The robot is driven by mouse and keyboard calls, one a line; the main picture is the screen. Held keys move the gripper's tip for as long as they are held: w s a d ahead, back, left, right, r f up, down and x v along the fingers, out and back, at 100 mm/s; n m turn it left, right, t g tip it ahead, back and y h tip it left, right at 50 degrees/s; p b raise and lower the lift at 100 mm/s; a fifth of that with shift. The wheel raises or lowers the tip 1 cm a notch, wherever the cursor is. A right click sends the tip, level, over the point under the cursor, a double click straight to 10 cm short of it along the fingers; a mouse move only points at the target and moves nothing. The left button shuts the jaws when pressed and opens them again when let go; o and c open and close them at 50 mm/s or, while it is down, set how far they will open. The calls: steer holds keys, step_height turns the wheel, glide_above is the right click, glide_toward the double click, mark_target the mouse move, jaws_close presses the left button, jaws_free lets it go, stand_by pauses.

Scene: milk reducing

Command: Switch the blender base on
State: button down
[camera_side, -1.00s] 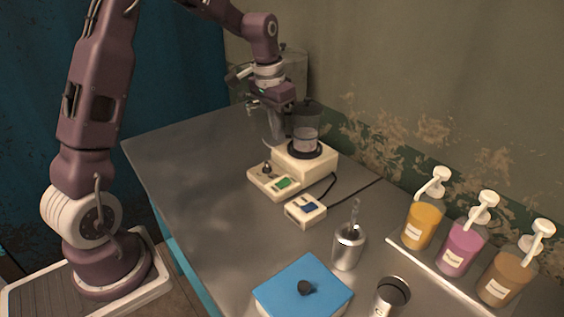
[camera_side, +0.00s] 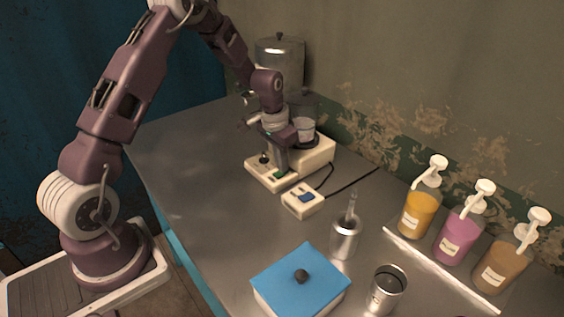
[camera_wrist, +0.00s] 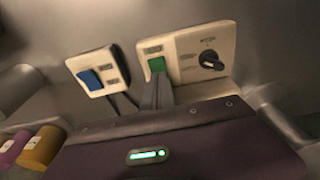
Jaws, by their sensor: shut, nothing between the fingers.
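The cream blender base (camera_side: 318,153) stands at the back of the table with a clear jar (camera_side: 304,128) on it, partly behind my gripper. Its low front panel (camera_side: 258,177) carries a black knob and a green switch; in the wrist view the knob (camera_wrist: 211,60) is at right and the green switch (camera_wrist: 156,64) at left. My gripper (camera_side: 281,172) is shut and empty, pointing down at the panel. In the wrist view its fingertips (camera_wrist: 157,80) are right at the green switch's near edge; I cannot tell whether they touch it.
A small cream box (camera_side: 303,201) with a blue switch sits in front, cabled. A metal urn (camera_side: 279,62) stands behind. Nearer are a metal cup with a utensil (camera_side: 345,238), a blue-lidded box (camera_side: 300,280), an empty metal cup (camera_side: 386,290) and pump bottles (camera_side: 460,235). The left table is clear.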

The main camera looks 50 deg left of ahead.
steer(key=shift+f, duration=0.1)
steer(key=shift+w+f, duration=0.1)
steer(key=shift+f, duration=0.1)
steer(key=shift+s+f, duration=0.1)
steer(key=shift+s, duration=0.85)
